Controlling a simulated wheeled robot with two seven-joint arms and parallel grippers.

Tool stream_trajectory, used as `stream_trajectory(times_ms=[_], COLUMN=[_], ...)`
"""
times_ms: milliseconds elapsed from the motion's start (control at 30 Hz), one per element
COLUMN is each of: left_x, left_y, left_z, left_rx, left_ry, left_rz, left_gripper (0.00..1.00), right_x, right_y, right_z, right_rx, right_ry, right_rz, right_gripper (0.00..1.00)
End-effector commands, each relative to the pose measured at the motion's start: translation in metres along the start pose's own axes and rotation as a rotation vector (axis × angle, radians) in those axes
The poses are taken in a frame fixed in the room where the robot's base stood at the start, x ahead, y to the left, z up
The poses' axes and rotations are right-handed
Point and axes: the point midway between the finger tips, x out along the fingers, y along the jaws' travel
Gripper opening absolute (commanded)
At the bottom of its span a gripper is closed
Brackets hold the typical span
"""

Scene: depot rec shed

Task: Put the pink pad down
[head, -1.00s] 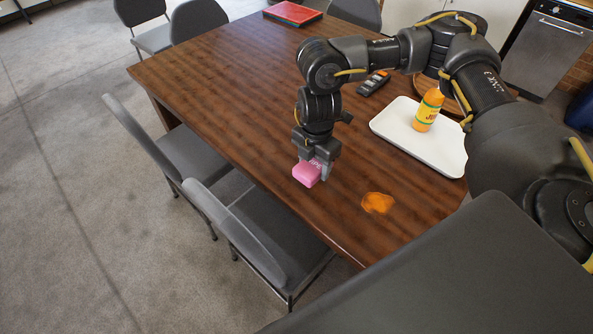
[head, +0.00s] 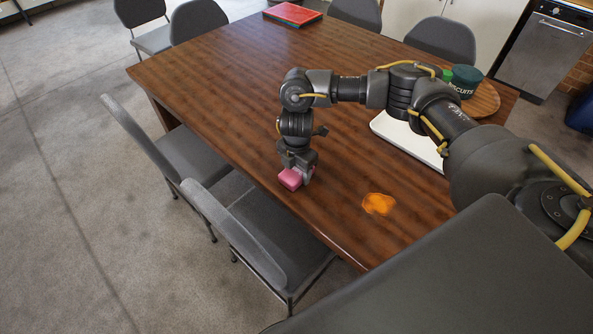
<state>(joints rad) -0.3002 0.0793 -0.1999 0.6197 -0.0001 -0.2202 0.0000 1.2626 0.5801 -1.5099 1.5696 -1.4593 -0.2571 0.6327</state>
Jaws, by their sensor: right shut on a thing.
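The pink pad (head: 290,179) is a small block at the near left edge of the brown wooden table (head: 225,95). My right gripper (head: 298,172) points down and is shut on the pad. The pad is at or just above the table top; I cannot tell whether it touches. My left gripper is not in view.
A white tray (head: 405,140), partly hidden by my arm, a round wooden board (head: 487,100) with a dark green tin (head: 465,80), and red folders (head: 292,14) are farther off. Grey chairs (head: 245,240) line the near side.

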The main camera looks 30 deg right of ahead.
Motion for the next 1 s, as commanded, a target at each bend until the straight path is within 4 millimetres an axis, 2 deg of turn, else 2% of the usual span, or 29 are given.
stream_trajectory(times_ms=[233,700,733,867,1000], left_x=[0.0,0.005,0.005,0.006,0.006], left_y=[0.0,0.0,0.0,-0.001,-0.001], left_z=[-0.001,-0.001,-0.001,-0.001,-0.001], left_rx=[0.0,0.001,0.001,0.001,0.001], left_ry=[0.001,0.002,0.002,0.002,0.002], left_rz=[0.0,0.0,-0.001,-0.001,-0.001], left_gripper=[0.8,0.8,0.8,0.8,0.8], right_x=[0.001,0.016,0.016,0.017,0.018], right_y=[0.0,-0.002,-0.002,-0.003,-0.004], right_z=[0.0,-0.002,-0.002,-0.002,-0.002], right_rx=[0.0,-0.001,-0.001,-0.001,-0.001], right_ry=[0.0,0.002,0.002,0.002,0.003], right_rz=[0.0,-0.006,-0.006,-0.008,-0.01], right_gripper=[0.31,0.31,0.58,0.75,0.78])
